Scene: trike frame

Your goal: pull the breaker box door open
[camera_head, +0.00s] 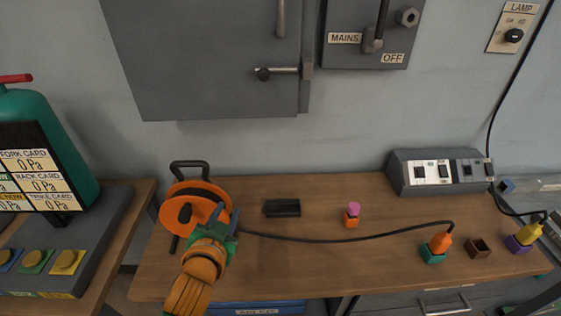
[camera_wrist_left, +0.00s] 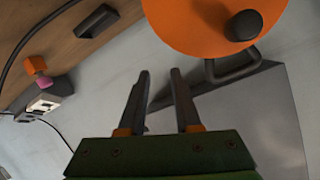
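The grey breaker box door (camera_head: 205,60) hangs on the wall at the upper left in the head view and looks shut. Its latch handle (camera_head: 278,71) lies level near the lower right edge, with a dark round knob at its left end. My left gripper (camera_head: 222,218) is below the box, over the table in front of an orange cable reel (camera_head: 195,205). In the left wrist view its two dark fingers (camera_wrist_left: 160,88) stand apart with nothing between them. The grey box (camera_wrist_left: 245,115) shows beyond them there. My right gripper is not in view.
A mains switch box (camera_head: 372,35) is right of the breaker box. The wooden table (camera_head: 320,195) holds a black block (camera_head: 282,208), coloured plugs and sockets, and a grey panel (camera_head: 440,172). A green tank (camera_head: 45,145) stands left. The wall below the box is clear.

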